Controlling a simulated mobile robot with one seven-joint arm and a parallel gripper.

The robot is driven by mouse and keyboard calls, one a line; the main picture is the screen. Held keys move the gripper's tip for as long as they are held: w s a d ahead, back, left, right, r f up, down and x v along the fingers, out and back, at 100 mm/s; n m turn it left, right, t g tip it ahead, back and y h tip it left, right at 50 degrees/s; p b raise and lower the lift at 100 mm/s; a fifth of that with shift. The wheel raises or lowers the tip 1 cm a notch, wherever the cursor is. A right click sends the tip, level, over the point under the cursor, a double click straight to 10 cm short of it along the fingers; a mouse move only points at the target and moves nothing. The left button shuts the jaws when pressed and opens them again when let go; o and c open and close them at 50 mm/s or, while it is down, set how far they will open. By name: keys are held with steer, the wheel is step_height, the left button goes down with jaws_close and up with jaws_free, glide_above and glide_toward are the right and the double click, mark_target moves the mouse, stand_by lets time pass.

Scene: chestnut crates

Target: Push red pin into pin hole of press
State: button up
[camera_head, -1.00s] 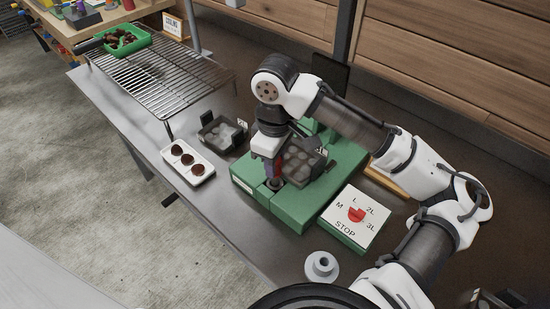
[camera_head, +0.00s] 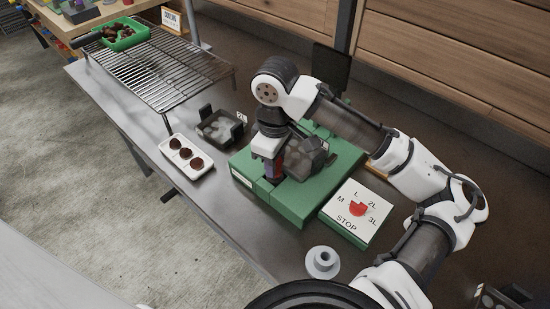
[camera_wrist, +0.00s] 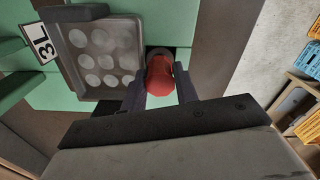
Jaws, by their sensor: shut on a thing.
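My gripper (camera_head: 273,174) points down over the front part of the green press (camera_head: 297,205). In the wrist view my gripper (camera_wrist: 160,98) is shut on the red pin (camera_wrist: 160,76), with one dark finger on each side of it. The pin stands at a dark round opening in the green press surface (camera_wrist: 122,108). How deep the pin sits in the hole cannot be told, as the pin hides most of it. A dark mould tray with round cavities (camera_wrist: 103,56) lies on the press beside the pin, with a "3L" label.
A dial box (camera_head: 353,208) marked M, L, 2L, 3L and STOP stands right of the press. A grey flanged piece (camera_head: 322,262) is in front. Another mould (camera_head: 220,128), a white dish of chocolates (camera_head: 186,153) and a wire rack (camera_head: 160,72) are left.

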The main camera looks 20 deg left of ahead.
steer(key=shift+f, duration=0.15)
steer(key=o, duration=1.1)
step_height(320, 180, up, 14)
steer(key=shift+f, duration=0.1)
